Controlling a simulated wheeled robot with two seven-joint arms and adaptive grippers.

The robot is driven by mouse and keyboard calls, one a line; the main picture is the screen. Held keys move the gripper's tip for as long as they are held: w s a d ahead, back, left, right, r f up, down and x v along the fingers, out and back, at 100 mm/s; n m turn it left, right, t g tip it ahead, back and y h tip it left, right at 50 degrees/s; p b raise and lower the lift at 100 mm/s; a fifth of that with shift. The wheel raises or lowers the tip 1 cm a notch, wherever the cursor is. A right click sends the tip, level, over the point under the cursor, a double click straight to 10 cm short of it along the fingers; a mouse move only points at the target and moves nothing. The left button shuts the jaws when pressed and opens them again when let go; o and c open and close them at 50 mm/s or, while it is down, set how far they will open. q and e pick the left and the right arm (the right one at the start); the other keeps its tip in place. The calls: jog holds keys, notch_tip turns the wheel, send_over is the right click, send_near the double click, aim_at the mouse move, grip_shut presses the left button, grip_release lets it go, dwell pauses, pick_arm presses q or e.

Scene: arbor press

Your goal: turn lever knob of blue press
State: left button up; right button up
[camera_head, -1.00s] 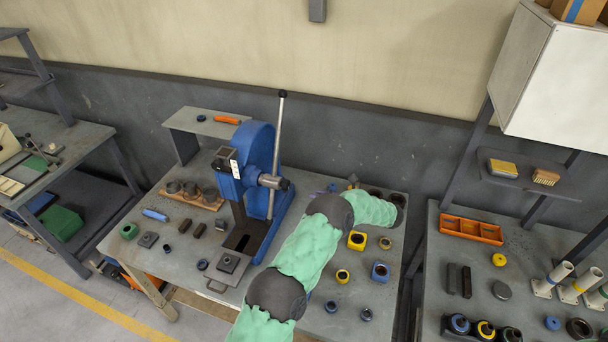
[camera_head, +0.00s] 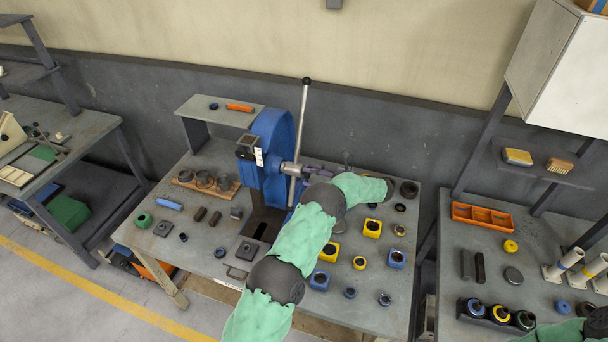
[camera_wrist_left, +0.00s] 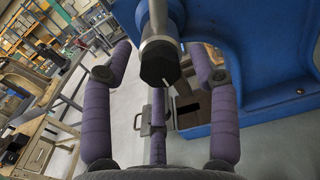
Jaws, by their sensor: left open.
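The blue press (camera_head: 274,150) stands on the middle table. Its long grey lever (camera_head: 301,125) stands nearly upright, with a black ball knob (camera_head: 306,80) at the top. The lever passes through a hub at the press's right side. In the left wrist view the hub's dark faceted end (camera_wrist_left: 160,66) faces me. My left gripper (camera_head: 314,171) is beside the hub, well below the ball knob. Its purple fingers (camera_wrist_left: 160,58) are open, spread left, right and below the hub end, with visible gaps. Part of my right arm (camera_head: 565,331) shows at the lower right; its gripper is out of view.
Yellow and blue blocks (camera_head: 372,228) and small rings lie on the table right of the press, near my left arm. A wooden rack with cups (camera_head: 205,181) stands left. The right table holds an orange tray (camera_head: 481,216) and several parts.

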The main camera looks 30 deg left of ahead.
pick_arm(q)
jog(key=shift+a, duration=0.15)
jog(key=c, duration=1.1)
